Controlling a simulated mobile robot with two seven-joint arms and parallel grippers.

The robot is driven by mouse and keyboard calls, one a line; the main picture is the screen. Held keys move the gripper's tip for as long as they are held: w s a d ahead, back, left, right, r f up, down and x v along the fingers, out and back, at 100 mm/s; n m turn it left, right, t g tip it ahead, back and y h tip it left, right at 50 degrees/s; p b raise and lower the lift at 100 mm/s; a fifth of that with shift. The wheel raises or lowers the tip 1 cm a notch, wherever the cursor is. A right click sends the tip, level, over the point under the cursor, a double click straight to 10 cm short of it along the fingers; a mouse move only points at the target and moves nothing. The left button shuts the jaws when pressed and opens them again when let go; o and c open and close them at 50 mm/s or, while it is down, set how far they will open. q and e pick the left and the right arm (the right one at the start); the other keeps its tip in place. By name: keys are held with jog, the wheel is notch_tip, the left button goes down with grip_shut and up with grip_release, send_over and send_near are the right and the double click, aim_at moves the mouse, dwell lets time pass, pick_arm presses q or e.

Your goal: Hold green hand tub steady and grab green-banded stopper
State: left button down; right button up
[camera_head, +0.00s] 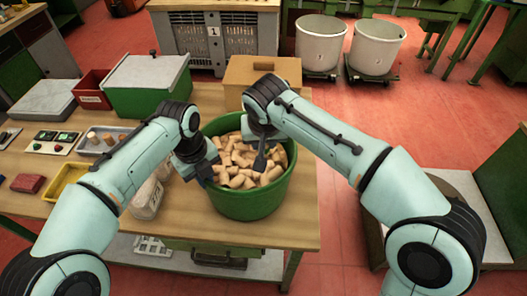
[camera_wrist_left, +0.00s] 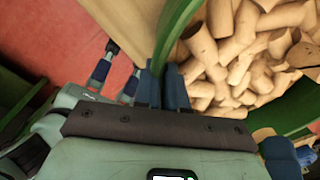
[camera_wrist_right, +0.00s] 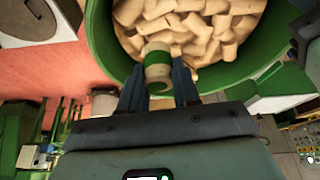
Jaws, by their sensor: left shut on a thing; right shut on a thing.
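The green hand tub (camera_head: 249,205) stands on the wooden table, full of plain cork stoppers (camera_head: 237,160). My left gripper (camera_head: 207,178) is shut on the tub's rim at its left side; in the left wrist view its fingers (camera_wrist_left: 163,88) straddle the green wall (camera_wrist_left: 178,28). My right gripper (camera_head: 262,160) is over the corks inside the tub. In the right wrist view its fingers (camera_wrist_right: 160,85) are shut on the green-banded stopper (camera_wrist_right: 157,68), a pale cork with a green band. In the head view that stopper is hidden by the gripper.
A green box with a grey lid (camera_head: 147,85), a red bin (camera_head: 93,90), a cardboard box (camera_head: 262,78) and a yellow tray (camera_head: 66,182) stand around the tub. A whitish container (camera_head: 148,198) is close at its left. Bare tabletop (camera_head: 301,205) lies right of the tub.

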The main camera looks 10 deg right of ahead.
jog(key=shift+r, duration=2.35)
pick_arm(q)
jog(key=c, duration=1.1)
grip_release()
notch_tip(320, 180, up, 12)
jog(key=shift+s+a, duration=0.2)
jog(key=shift+a, duration=0.15)
